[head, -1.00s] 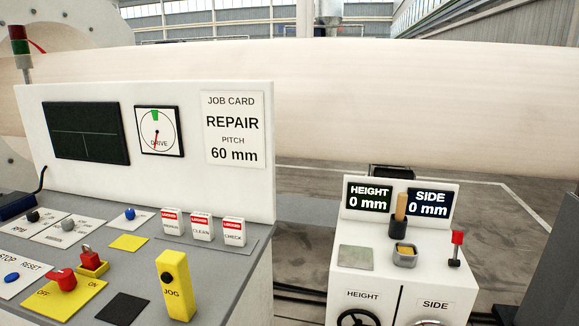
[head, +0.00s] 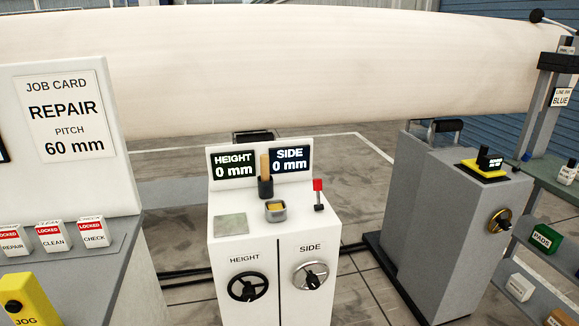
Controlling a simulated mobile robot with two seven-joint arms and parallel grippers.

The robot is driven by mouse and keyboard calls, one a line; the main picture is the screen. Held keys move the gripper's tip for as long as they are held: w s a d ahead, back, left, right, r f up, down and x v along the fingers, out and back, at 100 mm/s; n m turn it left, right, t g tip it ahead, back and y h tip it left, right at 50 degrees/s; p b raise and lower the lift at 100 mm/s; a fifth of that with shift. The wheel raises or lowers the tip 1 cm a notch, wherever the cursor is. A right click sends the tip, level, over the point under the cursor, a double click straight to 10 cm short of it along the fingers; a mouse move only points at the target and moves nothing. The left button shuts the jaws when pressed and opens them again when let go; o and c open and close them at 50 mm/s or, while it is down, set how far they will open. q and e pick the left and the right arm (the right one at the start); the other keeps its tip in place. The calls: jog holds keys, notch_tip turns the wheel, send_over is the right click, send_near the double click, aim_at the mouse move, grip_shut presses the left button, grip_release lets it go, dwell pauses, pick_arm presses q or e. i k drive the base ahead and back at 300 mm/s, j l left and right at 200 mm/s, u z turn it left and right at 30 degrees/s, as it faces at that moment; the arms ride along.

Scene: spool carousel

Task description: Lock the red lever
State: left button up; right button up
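The red lever (head: 318,186) is a short upright stick with a red block on top. It stands on the right side of the top of a white cabinet (head: 225,255), in the middle of the head view. Whether it is locked cannot be told from its look. Neither of my grippers shows in the head view.
The cabinet has HEIGHT (head: 248,286) and SIDE (head: 310,275) handwheels and two displays at 0 mm. A wooden-handled tool (head: 265,175) and a small tin (head: 276,211) stand near the lever. A grey cabinet (head: 450,215) is to the right, a control desk (head: 100,250) to the left.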

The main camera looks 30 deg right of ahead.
aim_at(317, 183)
jog(key=i+l+z, duration=0.25)
jog(key=i+l, duration=0.35)
jog(key=l, duration=0.25)
jog(key=i+l+z, duration=0.2)
jog(key=i+l, duration=0.45)
jog(key=l, duration=0.1)
